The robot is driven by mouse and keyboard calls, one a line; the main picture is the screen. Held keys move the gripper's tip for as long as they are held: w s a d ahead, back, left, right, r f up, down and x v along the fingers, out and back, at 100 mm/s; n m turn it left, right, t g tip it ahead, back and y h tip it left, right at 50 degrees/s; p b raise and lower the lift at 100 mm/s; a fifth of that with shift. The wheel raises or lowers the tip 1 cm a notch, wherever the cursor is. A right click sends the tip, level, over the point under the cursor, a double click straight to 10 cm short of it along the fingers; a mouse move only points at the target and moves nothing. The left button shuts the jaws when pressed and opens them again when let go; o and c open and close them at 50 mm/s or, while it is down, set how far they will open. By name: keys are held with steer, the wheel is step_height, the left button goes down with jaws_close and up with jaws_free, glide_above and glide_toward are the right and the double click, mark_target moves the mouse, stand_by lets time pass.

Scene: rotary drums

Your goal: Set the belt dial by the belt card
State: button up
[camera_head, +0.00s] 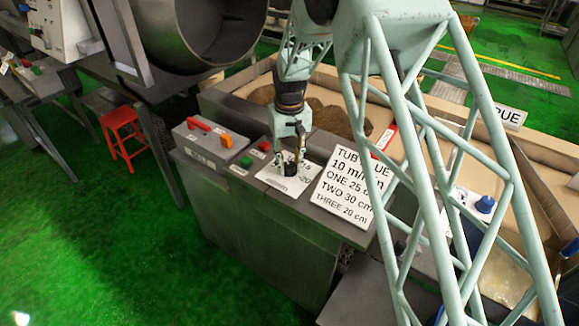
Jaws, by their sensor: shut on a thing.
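The belt dial (290,168) is a dark knob on a white scale plate (276,183) on top of the grey cabinet. Numbers show at the plate's edge, with "20" readable at the right; the pointer is hidden. My gripper (289,160) points down over the plate and is shut on the dial. A white card (346,186) leans just right of the plate. It reads "TUB", then letters behind my arm ending in "UE", "10 m/min", "ONE 25 c", "TWO 30 cm", "THREE 20 cm". I cannot see a separate card labelled belt.
Left of the plate are red and green buttons (246,161) and a grey box (209,142) with a red handle and an orange switch. A large drum (205,35) stands behind left. A red stool (122,130) stands on the clear green floor. Blue-capped containers (485,204) sit right.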

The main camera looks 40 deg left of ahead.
mark_target(289, 164)
steer(key=m, duration=0.3)
steer(key=shift+m+b, duration=0.3)
steer(key=shift+b, duration=0.1)
steer(key=shift+m+b, duration=0.3)
steer(key=shift+m, duration=1.5)
steer(key=o, duration=0.8)
steer(key=shift+o, duration=0.2)
steer(key=shift+r, duration=0.1)
step_height(289, 164, up, 12)
